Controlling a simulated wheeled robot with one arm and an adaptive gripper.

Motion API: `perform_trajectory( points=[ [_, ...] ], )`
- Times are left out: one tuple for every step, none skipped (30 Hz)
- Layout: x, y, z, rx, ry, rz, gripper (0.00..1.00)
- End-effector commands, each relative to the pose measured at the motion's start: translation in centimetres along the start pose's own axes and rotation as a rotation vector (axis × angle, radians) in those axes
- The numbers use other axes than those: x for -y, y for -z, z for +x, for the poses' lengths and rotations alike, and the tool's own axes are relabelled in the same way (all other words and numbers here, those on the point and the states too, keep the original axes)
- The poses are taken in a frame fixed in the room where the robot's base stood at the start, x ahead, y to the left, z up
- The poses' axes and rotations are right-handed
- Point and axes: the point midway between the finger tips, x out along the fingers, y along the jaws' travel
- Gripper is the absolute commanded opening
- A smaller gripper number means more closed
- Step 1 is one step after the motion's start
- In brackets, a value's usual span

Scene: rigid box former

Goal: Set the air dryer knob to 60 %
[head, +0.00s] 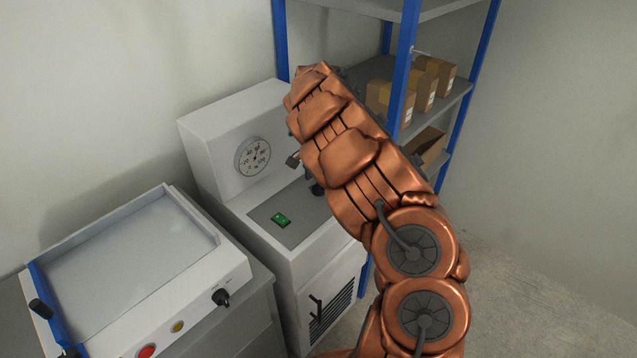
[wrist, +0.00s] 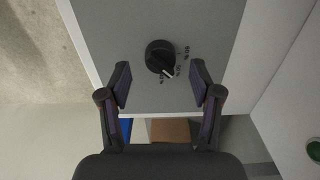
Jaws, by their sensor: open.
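The round black knob (wrist: 158,54) sits on the grey panel of the air dryer (head: 235,119) in the wrist view. Its white pointer mark faces the lower right, near small printed percent labels that are hard to read. My gripper (wrist: 160,69) is open, with one finger on each side of the lower part of the knob. The fingers look apart from the knob; the height gap cannot be told. In the head view my arm covers much of the panel's right side, and the knob cannot be clearly made out.
A round gauge (head: 253,157) is on the dryer's upright face. A green switch (head: 281,219) is on its panel, left of my arm. A machine with a tray top (head: 130,270) stands at left. A blue-post shelf (head: 401,75) with cardboard boxes (head: 424,90) stands behind my arm.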

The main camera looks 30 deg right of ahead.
Motion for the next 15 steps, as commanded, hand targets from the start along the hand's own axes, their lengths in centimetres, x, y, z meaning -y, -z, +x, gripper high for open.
perform_trajectory(
  points=[
    [-0.1,0.0,0.5,0.003,-0.003,0.001,0.64],
    [-0.1,0.0,0.9,0.004,-0.003,0.001,0.64],
    [-0.1,-0.1,1.3,0.004,-0.003,0.0,0.64],
    [-0.1,-0.1,1.6,0.004,-0.003,0.0,0.64],
    [-0.1,0.0,1.8,0.003,-0.003,0.0,0.64],
    [-0.1,0.0,2.1,0.002,-0.002,0.0,0.64],
    [-0.1,0.0,2.2,0.002,-0.001,0.001,0.64],
    [0.0,0.0,2.3,0.002,0.0,0.001,0.64],
    [0.0,0.0,2.4,0.001,0.0,0.001,0.64],
    [0.0,0.0,2.5,0.001,0.001,0.001,0.64],
    [0.0,0.0,2.5,0.001,0.001,0.001,0.64],
    [0.0,0.0,2.5,0.001,0.001,0.0,0.64],
    [0.0,0.0,2.5,0.001,0.001,0.0,0.64],
    [0.0,0.0,2.5,0.001,0.001,0.0,0.64],
    [0.0,0.0,2.5,0.001,0.001,0.0,0.64]
  ],
)
